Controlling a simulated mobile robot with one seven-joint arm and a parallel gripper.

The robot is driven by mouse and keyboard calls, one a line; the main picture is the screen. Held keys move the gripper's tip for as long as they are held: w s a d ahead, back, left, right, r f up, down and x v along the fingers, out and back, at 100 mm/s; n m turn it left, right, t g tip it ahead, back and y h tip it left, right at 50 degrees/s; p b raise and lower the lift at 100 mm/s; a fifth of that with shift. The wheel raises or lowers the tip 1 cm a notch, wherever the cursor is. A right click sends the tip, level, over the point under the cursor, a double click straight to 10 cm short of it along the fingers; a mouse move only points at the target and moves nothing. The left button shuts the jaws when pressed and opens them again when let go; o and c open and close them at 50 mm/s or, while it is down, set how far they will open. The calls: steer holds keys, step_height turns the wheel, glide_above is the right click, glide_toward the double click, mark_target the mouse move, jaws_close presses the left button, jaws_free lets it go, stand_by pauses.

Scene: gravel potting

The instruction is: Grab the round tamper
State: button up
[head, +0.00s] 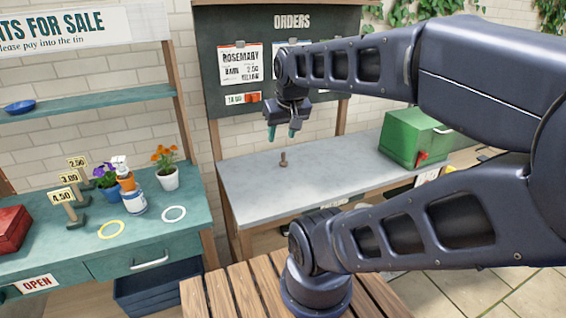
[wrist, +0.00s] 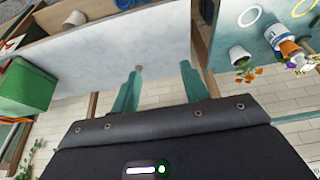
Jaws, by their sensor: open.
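A small brown round tamper (head: 283,159) stands on the pale grey worktop under the orders board. My gripper (head: 282,132) is above it, pointing down, with its teal fingers apart and nothing between them. In the wrist view, the fingers of my gripper (wrist: 160,72) are spread. A small brownish piece, apparently the tamper (wrist: 139,68), shows at the tip of the left finger, mostly hidden behind it. I cannot tell from this view how far below the finger it is.
A green box (head: 413,137) stands at the right of the grey worktop (head: 245,179). The worktop around the tamper is clear. On the left, a teal counter (head: 192,203) holds flower pots, a spray bottle (head: 133,197), price signs and two rings. The orders board (head: 228,95) rises behind.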

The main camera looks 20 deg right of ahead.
steer(key=m+g+h, duration=0.2)
steer(key=m+h, duration=0.2)
steer(key=m, duration=0.7)
glide_above(283, 154)
steer(key=s+a, duration=0.1)
steer(key=a, duration=0.2)
step_height(283, 154, down, 25)
steer(key=shift+s+a+x, duration=0.1)
steer(key=shift+s+x, duration=0.05)
steer(key=shift+x, duration=1.8)
steer(key=shift+s+a+x, duration=0.1)
steer(key=shift+s+x, duration=0.05)
steer(key=shift+x, duration=1.75)
steer(key=shift+s+x, duration=0.15)
steer(key=shift+x, duration=1.8)
steer(key=shift+f, duration=0.2)
steer(key=shift+c, duration=0.3)
